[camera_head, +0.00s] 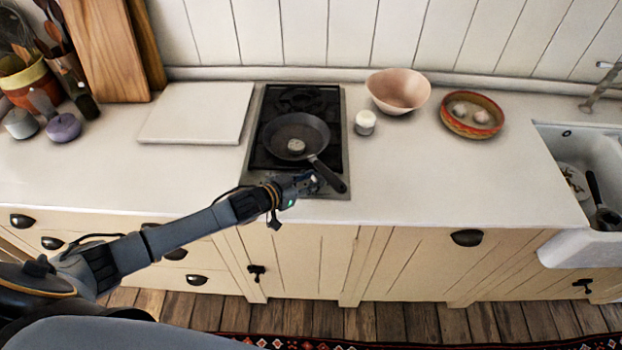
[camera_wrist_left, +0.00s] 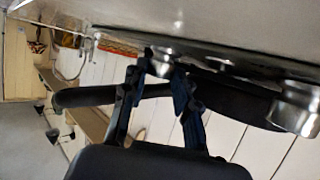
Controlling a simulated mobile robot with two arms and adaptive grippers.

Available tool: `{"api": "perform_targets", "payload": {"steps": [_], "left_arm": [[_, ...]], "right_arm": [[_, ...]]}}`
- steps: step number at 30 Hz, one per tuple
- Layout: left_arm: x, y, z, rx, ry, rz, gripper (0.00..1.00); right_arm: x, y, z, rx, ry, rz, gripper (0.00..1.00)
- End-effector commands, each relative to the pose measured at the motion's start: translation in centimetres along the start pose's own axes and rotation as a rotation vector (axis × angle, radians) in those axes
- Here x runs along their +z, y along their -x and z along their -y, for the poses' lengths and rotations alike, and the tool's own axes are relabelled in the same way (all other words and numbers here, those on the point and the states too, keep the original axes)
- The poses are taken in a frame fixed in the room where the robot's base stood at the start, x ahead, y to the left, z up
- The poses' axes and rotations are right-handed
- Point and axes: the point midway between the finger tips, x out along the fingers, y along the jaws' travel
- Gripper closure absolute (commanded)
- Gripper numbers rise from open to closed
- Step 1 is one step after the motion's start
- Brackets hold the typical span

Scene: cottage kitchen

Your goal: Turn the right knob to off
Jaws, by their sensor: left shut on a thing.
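The cooktop (camera_head: 337,150) is set in the counter, with a dark frying pan (camera_head: 305,130) on it. My left gripper (camera_head: 309,183) is at the cooktop's front edge, beside the pan handle (camera_head: 328,177), and hides the knobs there in the head view. In the left wrist view, my left gripper's fingers (camera_wrist_left: 160,90) are closed around one metal knob (camera_wrist_left: 161,62). A second metal knob (camera_wrist_left: 296,108) stands apart from the fingers at the right of that view. The knob's marking cannot be read. My right gripper is not in view.
The pan handle sticks out over the cooktop's front, close to my gripper. A white jar (camera_head: 365,123), a pink bowl (camera_head: 398,92) and a patterned dish (camera_head: 471,114) stand to the right. A pale board (camera_head: 196,112) lies to the left. The front counter at right is clear.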

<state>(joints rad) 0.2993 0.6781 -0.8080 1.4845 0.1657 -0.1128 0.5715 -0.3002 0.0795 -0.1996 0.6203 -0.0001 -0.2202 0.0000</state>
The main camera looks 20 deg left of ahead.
Motion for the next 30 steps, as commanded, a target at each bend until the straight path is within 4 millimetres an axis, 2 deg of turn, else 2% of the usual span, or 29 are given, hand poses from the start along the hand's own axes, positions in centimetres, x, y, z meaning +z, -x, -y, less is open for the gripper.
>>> {"api": "perform_targets", "payload": {"steps": [15, 16, 19, 30], "left_arm": [[-0.16, -0.02, 0.14, 0.015, -0.009, -0.002, 1.00], [-0.16, -0.02, 0.14, 0.015, -0.009, -0.002, 0.67], [-0.14, -0.02, 0.12, 0.015, -0.008, -0.002, 0.48], [0.07, 0.40, 0.08, 0.015, -0.007, 0.001, 0.48]], "right_arm": [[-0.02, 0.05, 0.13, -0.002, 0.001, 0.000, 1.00], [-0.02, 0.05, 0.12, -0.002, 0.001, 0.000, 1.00], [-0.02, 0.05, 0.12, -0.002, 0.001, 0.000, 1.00], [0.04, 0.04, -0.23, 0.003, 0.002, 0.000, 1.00]]}}
